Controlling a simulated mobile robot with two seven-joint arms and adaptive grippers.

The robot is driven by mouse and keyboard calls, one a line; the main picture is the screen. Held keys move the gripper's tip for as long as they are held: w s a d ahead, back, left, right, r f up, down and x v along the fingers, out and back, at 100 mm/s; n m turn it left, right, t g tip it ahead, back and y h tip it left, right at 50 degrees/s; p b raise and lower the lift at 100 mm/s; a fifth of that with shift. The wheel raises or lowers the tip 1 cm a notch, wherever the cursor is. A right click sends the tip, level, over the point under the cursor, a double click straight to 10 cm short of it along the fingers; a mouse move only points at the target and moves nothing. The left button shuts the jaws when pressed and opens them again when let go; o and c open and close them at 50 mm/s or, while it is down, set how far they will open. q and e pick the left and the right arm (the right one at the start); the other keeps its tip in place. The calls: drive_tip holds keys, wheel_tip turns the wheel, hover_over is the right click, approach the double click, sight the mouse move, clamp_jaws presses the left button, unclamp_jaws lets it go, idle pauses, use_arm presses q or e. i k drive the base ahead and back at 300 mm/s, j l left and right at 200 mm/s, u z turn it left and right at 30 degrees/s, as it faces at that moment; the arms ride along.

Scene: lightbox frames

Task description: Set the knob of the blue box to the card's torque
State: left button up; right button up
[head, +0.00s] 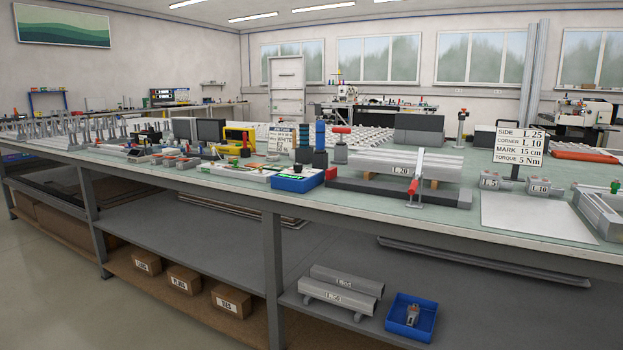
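The card (518,145) stands on a post at the right of the bench and reads SIDE L 25, CORNER L 10, MARK 15 cm, TORQUE 5 Nm. A blue box (297,184) sits near the front edge of the bench, left of the picture's middle. Something pale and green shows at its top, but I cannot make out a knob or its setting. Another blue box (400,327), an open bin with a small grey part in it, stands on the lower shelf. Neither of my grippers is in view.
The long bench (330,192) crosses the picture. A white sheet (530,217) lies below the card.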

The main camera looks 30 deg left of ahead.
sight(298, 169)
drive_tip(key=i+j+z, duration=0.1)
drive_tip(key=j, duration=0.3)
drive_tip(key=j+z, duration=0.1)
drive_tip(key=j, duration=0.3)
drive_tip(key=i+j+z, duration=0.1)
drive_tip(key=j, duration=0.35)
